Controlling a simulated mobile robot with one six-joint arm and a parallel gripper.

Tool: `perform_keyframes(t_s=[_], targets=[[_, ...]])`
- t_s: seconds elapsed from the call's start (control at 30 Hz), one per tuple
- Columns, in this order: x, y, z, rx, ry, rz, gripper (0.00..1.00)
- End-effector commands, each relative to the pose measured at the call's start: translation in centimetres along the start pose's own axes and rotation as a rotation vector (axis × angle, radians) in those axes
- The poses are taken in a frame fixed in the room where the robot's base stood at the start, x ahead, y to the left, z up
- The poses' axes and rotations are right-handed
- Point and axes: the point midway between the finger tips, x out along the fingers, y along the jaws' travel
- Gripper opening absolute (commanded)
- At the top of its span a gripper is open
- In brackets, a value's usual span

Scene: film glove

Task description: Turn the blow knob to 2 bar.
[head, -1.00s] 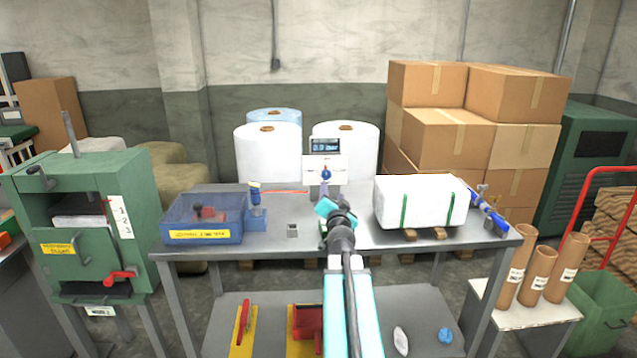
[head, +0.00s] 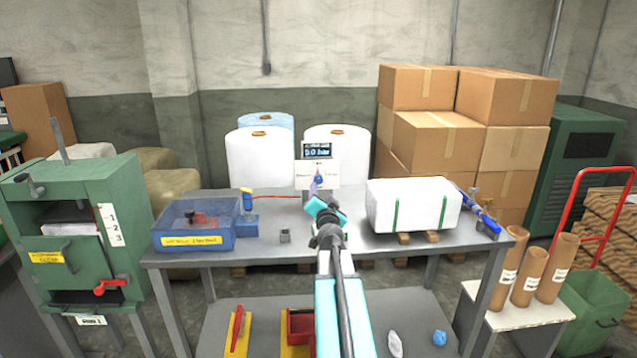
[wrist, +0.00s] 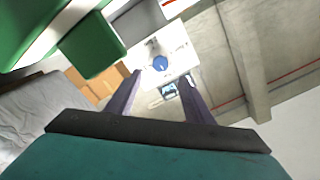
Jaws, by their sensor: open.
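The blow knob (head: 319,180) is a small blue knob on a white panel (head: 331,174) at the back of the grey table. A small dark display (head: 316,151) sits above it; its text looks like 0.0 bar but is small. My gripper (head: 316,188) is in front of the panel. In the wrist view my gripper (wrist: 158,85) has its two fingers apart with nothing between them. The knob appears apart from the fingers.
A white wrapped bale (head: 412,206) with green straps lies right of my arm. A blue bin (head: 194,226) and a blue-yellow device (head: 247,212) stand left on the table (head: 265,250). A small grey cup (head: 285,236) is near the front. A green press (head: 75,230) stands at far left.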

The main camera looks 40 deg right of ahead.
Motion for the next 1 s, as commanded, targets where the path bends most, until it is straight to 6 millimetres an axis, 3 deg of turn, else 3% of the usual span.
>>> perform_keyframes(t_s=[1.0], targets=[[8.5,-0.2,0.1,0.002,-0.002,-0.002,0.48]])
